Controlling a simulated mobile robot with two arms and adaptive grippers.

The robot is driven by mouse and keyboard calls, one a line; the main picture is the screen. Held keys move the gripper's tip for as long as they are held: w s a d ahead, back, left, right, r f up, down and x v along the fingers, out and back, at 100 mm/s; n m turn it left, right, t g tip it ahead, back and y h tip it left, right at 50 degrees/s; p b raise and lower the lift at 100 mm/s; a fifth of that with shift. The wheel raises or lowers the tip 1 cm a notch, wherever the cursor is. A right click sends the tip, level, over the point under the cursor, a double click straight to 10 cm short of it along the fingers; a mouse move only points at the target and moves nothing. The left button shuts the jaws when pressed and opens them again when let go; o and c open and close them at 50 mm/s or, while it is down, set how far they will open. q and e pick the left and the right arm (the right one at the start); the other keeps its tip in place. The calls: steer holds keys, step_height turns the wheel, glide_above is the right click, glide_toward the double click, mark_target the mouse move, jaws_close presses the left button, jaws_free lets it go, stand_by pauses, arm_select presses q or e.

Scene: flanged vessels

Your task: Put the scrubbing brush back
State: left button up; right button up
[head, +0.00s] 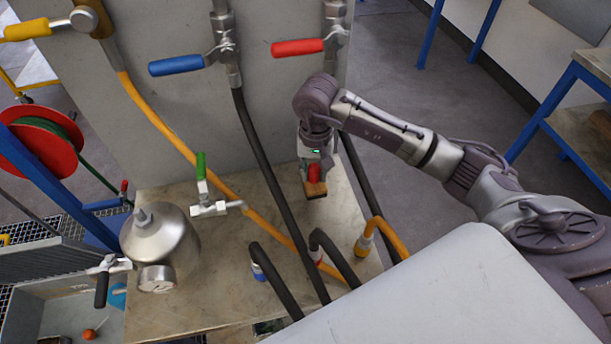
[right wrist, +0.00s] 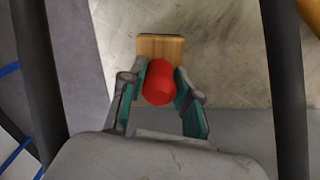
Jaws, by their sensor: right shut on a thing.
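The scrubbing brush has a red knob handle (head: 314,173) and a wooden block (head: 316,189). My right gripper (head: 314,168) points down and is shut on the red handle, near the back edge of the worktop (head: 220,285). In the right wrist view, the fingers of my right gripper (right wrist: 160,92) sit on both sides of the red handle (right wrist: 159,84), with the wooden block (right wrist: 161,46) beyond it. I cannot tell whether the block touches the worktop. The bristles are hidden. My left gripper is not in view.
Black hoses (head: 262,160) and an orange hose (head: 160,123) cross the worktop left of the brush. A steel vessel with a gauge (head: 160,243) stands at the left. Valves with blue (head: 176,65) and red (head: 297,47) levers are on the grey panel. A bin (head: 75,310) is lower left.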

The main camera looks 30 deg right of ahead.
steer(key=shift+w+a+f, duration=0.25)
steer(key=shift+w, duration=0.2)
steer(key=shift+w+a+f, duration=0.25)
steer(key=shift+w, duration=0.15)
step_height(320, 180, down, 4)
steer(key=shift+r+p, duration=0.1)
steer(key=shift+p, duration=0.75)
steer(key=shift+f, duration=0.2)
steer(key=shift+f+b, duration=0.2)
steer(key=shift+b, duration=0.1)
steer(key=o, duration=1)
steer(key=shift+r, duration=0.15)
